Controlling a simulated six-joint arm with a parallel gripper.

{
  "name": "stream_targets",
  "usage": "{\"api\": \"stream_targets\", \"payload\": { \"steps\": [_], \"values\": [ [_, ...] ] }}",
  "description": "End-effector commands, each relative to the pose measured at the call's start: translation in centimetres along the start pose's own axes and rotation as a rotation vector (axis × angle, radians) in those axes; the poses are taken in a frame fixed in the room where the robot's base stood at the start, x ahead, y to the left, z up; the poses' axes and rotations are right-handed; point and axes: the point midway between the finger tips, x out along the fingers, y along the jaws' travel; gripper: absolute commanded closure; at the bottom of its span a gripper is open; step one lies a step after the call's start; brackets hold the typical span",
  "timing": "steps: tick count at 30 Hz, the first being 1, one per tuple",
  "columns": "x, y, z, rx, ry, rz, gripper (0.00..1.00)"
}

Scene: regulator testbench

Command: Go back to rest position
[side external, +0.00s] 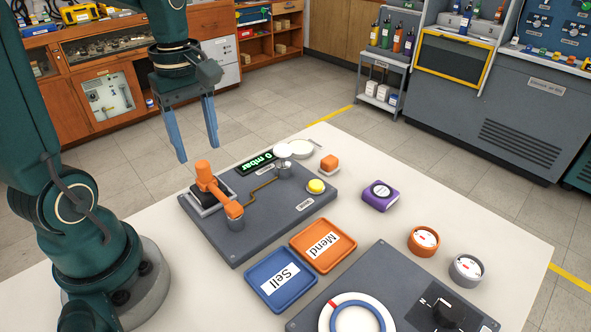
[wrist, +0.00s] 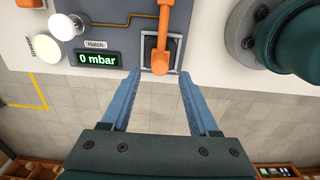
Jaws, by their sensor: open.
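My gripper (side external: 196,138) is open and empty, its two blue fingers pointing down and spread apart. It hangs above and behind the grey test board (side external: 258,229), near the table's far left edge. The display (wrist: 97,59) reads 0 mbar.
On the white table are a blue Sell tray (side external: 262,298), an orange Mend tray (side external: 345,260), a purple gauge (side external: 380,195), an orange gauge (side external: 412,249) and a grey gauge (side external: 457,276). A dial panel (side external: 385,262) lies at the front. Cabinets and a shelf cart stand beyond open floor.

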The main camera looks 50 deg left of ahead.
Motion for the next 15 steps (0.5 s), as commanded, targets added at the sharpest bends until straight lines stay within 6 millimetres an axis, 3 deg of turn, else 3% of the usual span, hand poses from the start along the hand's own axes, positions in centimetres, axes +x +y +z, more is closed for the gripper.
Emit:
{"api": "stream_targets", "payload": {
  "steps": [5, 10, 15],
  "values": [
    [-2.1, 0.0, 2.9, 0.151, 0.047, 0.104, 0.39],
    [-3.8, -1.6, 6.9, 0.565, 0.125, 0.253, 0.39],
    [-4.0, -3.6, 9.7, 1.078, 0.242, 0.379, 0.39]
  ]
}}
